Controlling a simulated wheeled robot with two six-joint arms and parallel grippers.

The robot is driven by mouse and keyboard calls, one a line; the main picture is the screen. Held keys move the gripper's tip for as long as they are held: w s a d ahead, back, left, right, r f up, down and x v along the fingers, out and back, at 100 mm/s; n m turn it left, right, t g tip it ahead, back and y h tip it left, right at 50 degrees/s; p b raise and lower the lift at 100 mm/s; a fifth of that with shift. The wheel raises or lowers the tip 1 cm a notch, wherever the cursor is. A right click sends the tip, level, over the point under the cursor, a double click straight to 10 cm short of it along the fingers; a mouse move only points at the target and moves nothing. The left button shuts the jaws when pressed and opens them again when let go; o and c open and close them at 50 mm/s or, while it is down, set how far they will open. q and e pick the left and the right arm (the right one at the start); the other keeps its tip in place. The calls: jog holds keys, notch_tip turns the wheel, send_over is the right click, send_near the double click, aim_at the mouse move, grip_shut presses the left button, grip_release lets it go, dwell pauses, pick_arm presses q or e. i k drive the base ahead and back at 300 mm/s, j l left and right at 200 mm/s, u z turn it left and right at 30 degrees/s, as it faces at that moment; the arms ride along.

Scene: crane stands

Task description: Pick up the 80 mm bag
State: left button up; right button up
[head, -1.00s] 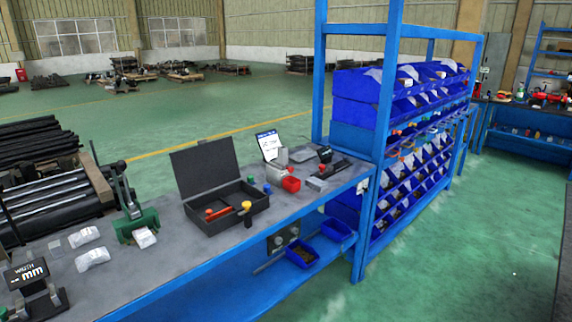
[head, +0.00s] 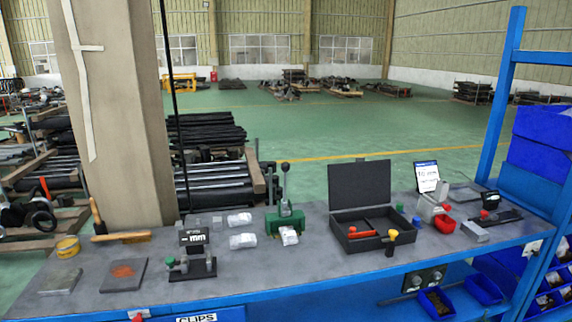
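Two clear, whitish bags lie on the grey workbench (head: 330,268) left of the green hand press: a farther bag (head: 240,219) and a nearer bag (head: 243,241). A third whitish bag (head: 290,236) sits at the front of the green press (head: 284,222). No size marking can be read on any of them, so I cannot tell which is the 80 mm bag. A black gauge with a display (head: 194,237) ending in "mm" stands left of the bags. Neither of my grippers is in view.
A concrete pillar (head: 115,110) rises behind.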

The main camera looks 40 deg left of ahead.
aim_at(288, 236)
jog(key=i+u, duration=0.15)
jog(key=u, duration=0.25)
jog(key=i+u, duration=0.1)
jog(key=u, duration=0.35)
jog(key=i+l+u, duration=0.1)
jog(key=u, duration=0.3)
jog(key=i+l+u, duration=0.1)
jog(key=u, duration=0.35)
jog(key=l, duration=0.1)
